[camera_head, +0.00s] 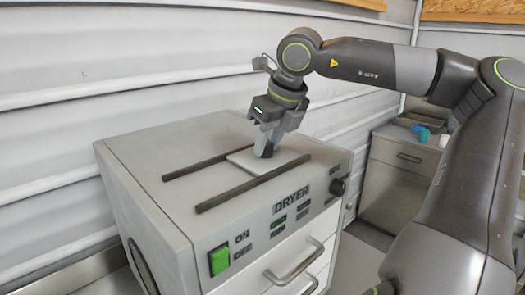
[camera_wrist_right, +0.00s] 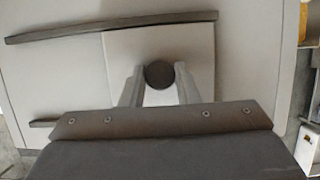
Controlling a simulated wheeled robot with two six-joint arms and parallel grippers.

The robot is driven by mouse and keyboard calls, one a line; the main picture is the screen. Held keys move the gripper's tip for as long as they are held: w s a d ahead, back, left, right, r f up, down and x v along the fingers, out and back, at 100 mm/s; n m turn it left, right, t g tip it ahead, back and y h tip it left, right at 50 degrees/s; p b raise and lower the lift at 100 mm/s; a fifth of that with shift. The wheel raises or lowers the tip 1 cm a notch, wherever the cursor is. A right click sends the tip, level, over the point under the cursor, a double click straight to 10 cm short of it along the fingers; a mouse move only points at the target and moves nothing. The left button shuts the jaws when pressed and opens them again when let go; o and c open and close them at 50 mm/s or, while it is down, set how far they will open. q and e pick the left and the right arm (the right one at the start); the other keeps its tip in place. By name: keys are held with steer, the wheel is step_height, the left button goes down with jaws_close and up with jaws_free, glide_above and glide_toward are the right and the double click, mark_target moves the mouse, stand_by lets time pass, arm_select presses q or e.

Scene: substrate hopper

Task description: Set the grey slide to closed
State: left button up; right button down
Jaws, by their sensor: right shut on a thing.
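The grey slide (camera_head: 243,160) is a flat light plate lying between two dark rails on top of the dryer (camera_head: 180,205). In the right wrist view the slide (camera_wrist_right: 200,47) carries a round dark knob (camera_wrist_right: 159,74). My right gripper (camera_head: 265,150) points down at the slide and is shut on the knob; its fingers show on either side of the knob in the wrist view (camera_wrist_right: 159,85). The opening under the slide is not visible. My left gripper is not in view.
The near rail (camera_head: 255,184) and far rail (camera_head: 208,167) stand up from the dryer top. A green switch (camera_head: 219,260), a black dial (camera_head: 338,187) and drawer handles (camera_head: 292,265) are on its front. A grey cabinet (camera_head: 398,170) stands at right, and a ribbed wall behind.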

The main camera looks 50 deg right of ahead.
steer(key=c, duration=1.3)
jaws_free()
steer(key=shift+d+r, duration=0.15)
steer(key=shift+d, duration=0.05)
steer(key=shift+c, duration=0.2)
steer(key=shift+o, duration=1.2)
steer(key=shift+d, duration=0.15)
steer(key=shift+s+r, duration=0.15)
steer(key=shift+r, duration=0.15)
steer(key=v, duration=1.6)
steer(key=shift+s+r, duration=0.2)
steer(key=shift+r, duration=0.05)
steer(key=shift+f, duration=0.1)
